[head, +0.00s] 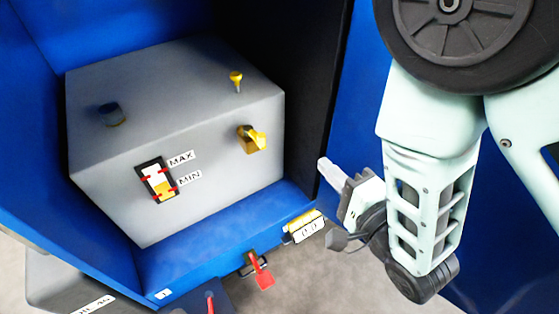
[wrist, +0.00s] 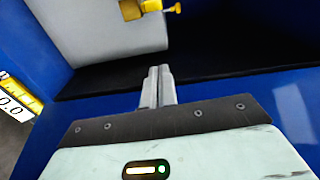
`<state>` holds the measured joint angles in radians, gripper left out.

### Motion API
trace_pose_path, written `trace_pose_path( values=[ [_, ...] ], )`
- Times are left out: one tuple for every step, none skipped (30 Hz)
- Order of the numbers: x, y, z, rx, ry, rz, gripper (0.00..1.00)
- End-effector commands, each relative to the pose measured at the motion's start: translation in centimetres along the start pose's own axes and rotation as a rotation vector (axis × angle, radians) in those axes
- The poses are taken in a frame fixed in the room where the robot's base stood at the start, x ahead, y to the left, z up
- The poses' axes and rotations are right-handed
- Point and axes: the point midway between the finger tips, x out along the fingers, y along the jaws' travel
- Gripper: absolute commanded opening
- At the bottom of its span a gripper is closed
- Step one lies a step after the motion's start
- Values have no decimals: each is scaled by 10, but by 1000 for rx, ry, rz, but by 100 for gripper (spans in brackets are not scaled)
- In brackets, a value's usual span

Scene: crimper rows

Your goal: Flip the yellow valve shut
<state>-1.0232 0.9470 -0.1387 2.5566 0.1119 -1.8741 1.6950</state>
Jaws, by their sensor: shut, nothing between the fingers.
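The yellow valve (head: 253,138) sits on the right part of the front face of a grey tank, inside a blue cabinet. The valve also shows at the top of the wrist view (wrist: 140,8), partly cut off by the frame edge. My gripper (head: 325,165) is at the right edge of the cabinet opening, to the right of and a little below the valve, apart from it. In the wrist view my gripper's fingers (wrist: 158,75) are together with nothing between them.
The grey tank (head: 100,190) carries a MAX/MIN level gauge (head: 158,180), a dark cap (head: 111,114) and a small yellow knob (head: 236,78). A yellow-and-white display (head: 304,226) and a red lever (head: 262,270) are at the cabinet's lower front. Dark cabinet wall stands beside my gripper.

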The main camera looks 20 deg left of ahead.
Motion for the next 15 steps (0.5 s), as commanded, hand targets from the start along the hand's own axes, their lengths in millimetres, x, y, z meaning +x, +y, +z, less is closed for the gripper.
trace_pose_path(
  values=[
    [-1, 5, 2, 12, -8, -18, 0],
    [-2, 5, 2, 17, -12, -27, 0],
    [-2, 5, 3, 23, -15, -35, 0],
    [-3, 4, 3, 26, -16, -38, 0],
    [-3, 4, 3, 28, -17, -40, 0],
    [-3, 3, 3, 28, -17, -41, 0],
    [-3, 3, 3, 28, -17, -42, 0],
    [-3, 2, 3, 28, -17, -41, 0],
    [-3, 2, 3, 28, -17, -41, 0],
    [-3, 2, 3, 28, -17, -41, 0],
    [-3, 2, 3, 28, -17, -41, 0],
    [-3, 2, 3, 28, -16, -41, 0],
    [-2, 2, 3, 28, -16, -41, 0],
    [-2, 2, 3, 27, -17, -41, 0],
    [0, 2, 4, 27, -17, -43, 0]
  ],
)
